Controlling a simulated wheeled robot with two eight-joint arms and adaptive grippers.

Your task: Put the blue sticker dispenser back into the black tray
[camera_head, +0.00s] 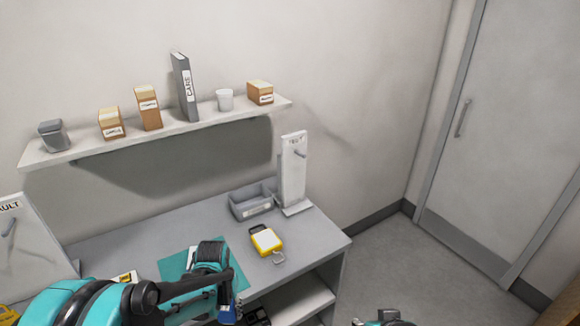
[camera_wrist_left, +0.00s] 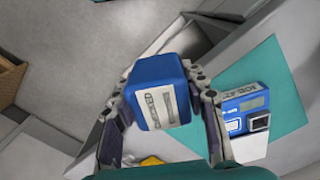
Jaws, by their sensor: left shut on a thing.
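My left gripper (camera_wrist_left: 160,108) is shut on a blue block-shaped thing with a white label, which looks like the sticker dispenser (camera_wrist_left: 142,78). In the head view my left gripper (camera_head: 229,314) is at the lower middle, by the front edge of the table, and a bit of blue shows there. A black, tray-like thing (camera_head: 257,316) shows partly at the bottom edge, below the tabletop; I cannot tell for sure that it is the black tray. My right gripper (camera_head: 383,318) shows only in part at the bottom edge.
A teal mat (camera_head: 172,268) lies on the grey table, partly behind my left arm. A yellow device (camera_head: 266,240), a grey bin (camera_head: 249,209) and a white stand (camera_head: 293,170) are to the right. A wall shelf (camera_head: 200,127) hangs above.

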